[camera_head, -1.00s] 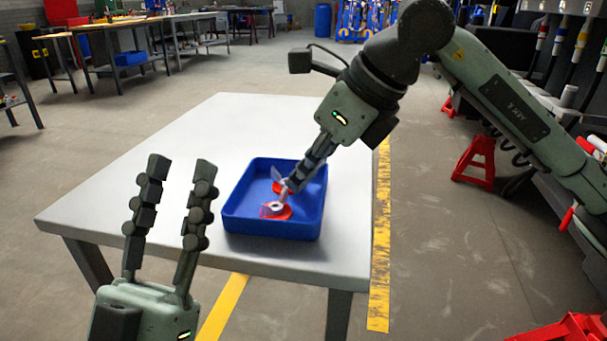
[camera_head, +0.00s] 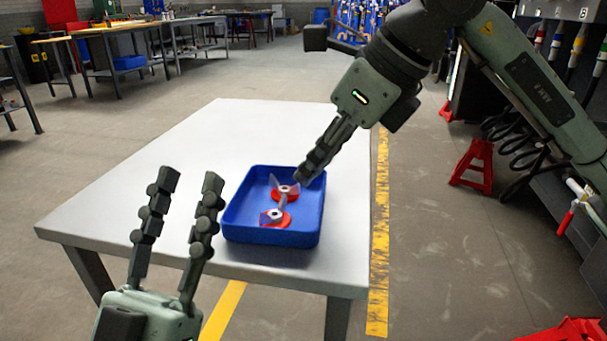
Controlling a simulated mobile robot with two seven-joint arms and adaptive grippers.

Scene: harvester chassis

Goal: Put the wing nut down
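Two grey wing nuts sit in the blue tray (camera_head: 240,230) on the table, each on a red round spot. The far wing nut (camera_head: 286,190) and the near wing nut (camera_head: 273,215) are close together, one behind the other. My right gripper (camera_head: 302,177) is just above the tray's right side, up and right of the far wing nut and apart from it. Its fingers overlap in this view, so their gap is hidden; no wing nut shows at its tips. My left gripper (camera_head: 192,176) is open and empty, left of the tray by the table's front edge.
The grey table (camera_head: 150,190) is bare around the tray, with free room to the left and behind. A red stand (camera_head: 473,163) is on the floor at right. Workbenches (camera_head: 130,45) stand far back.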

